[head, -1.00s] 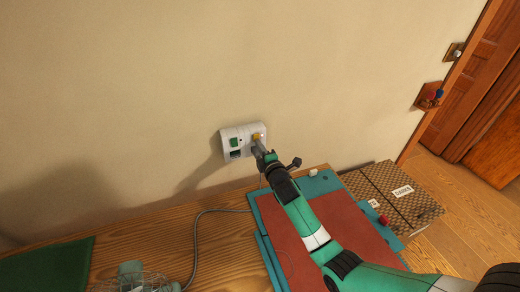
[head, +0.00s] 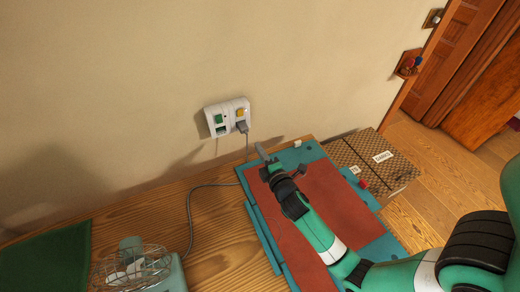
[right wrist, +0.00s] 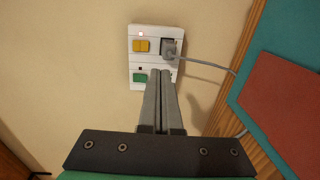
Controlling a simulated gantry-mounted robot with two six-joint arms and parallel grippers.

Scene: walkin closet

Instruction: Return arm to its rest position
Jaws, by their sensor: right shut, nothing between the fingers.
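My right gripper (head: 262,152) is shut and empty. Its arm comes in from the lower right, over the teal and red board, with the fingers pointing toward the wall. A white wall socket panel (head: 213,131) is beyond the fingertips, apart from them in the head view. The panel has a green switch and a yellow switch, and a grey plug (head: 242,127) sits in it below the yellow switch. In the right wrist view my shut fingers (right wrist: 162,76) overlap the lower part of the panel (right wrist: 134,62). My left gripper is not in view.
A wire-caged fan (head: 130,268) stands on the wooden table at the lower left, beside a dark green mat (head: 45,262). A grey cord (head: 190,208) loops across the table. The board (head: 325,190) lies beneath my arm. A patterned box (head: 390,150) is to its right.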

